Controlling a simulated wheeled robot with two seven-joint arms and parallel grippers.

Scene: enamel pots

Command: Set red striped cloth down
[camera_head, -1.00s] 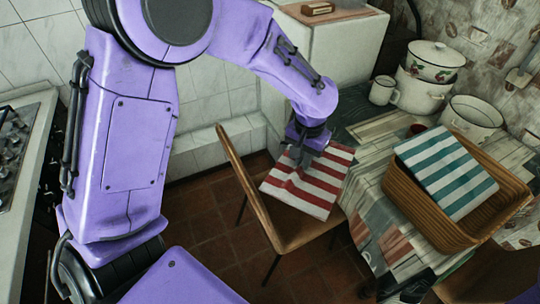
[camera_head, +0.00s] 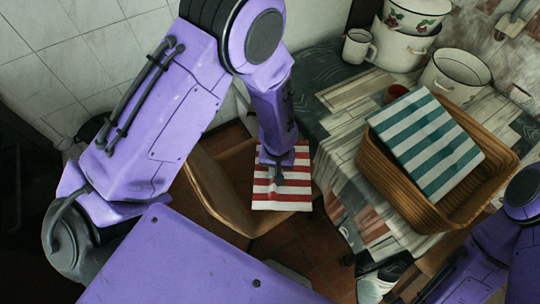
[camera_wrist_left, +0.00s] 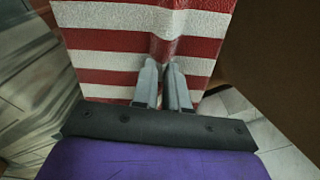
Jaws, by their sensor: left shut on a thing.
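The red and white striped cloth (camera_head: 292,200) is a flat folded square over the wooden chair's seat, close to the table's edge. My left gripper (camera_head: 278,180) points down at its middle. The left wrist view shows the two grey fingers (camera_wrist_left: 163,88) close together, pinching a raised fold of the striped cloth (camera_wrist_left: 115,40). I cannot tell whether the cloth touches the seat. My right arm shows at the lower right of the head view, but its gripper is not visible.
The wooden chair (camera_head: 225,190) stands left of the table (camera_head: 335,150).

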